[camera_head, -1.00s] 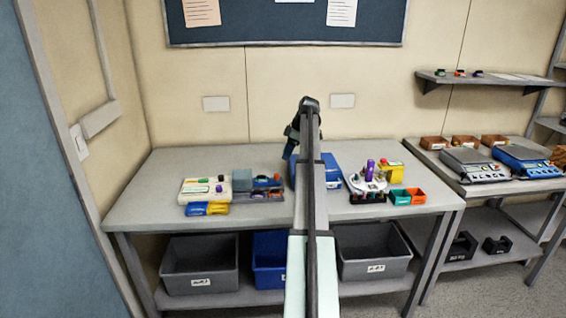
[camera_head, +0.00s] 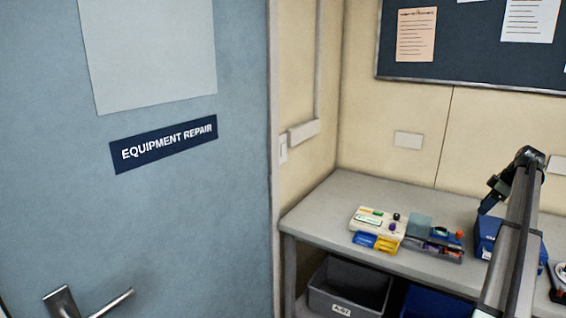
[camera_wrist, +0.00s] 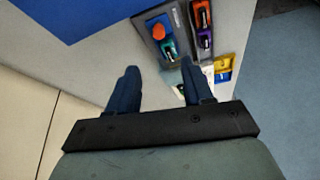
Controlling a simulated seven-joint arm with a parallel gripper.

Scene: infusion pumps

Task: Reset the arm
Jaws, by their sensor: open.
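My arm reaches up over the grey workbench (camera_head: 335,207) at the right side of the head view. My gripper shows in the wrist view (camera_wrist: 160,80), with its two dark blue fingers apart and nothing between them. In the head view the gripper end is beside and partly in front of a blue box (camera_head: 486,236). To the left on the bench are a cream pump unit (camera_head: 377,221) with coloured knobs and a dark grey parts tray (camera_head: 432,249). In the wrist view that tray (camera_wrist: 178,35) is beyond the fingertips, apart from them.
A blue-grey door (camera_head: 200,230) with a handle fills the left. A grey bin (camera_head: 348,285) and a blue bin (camera_head: 436,302) are below the bench. A noticeboard (camera_head: 470,50) hangs on the wall. The bench's left end is clear.

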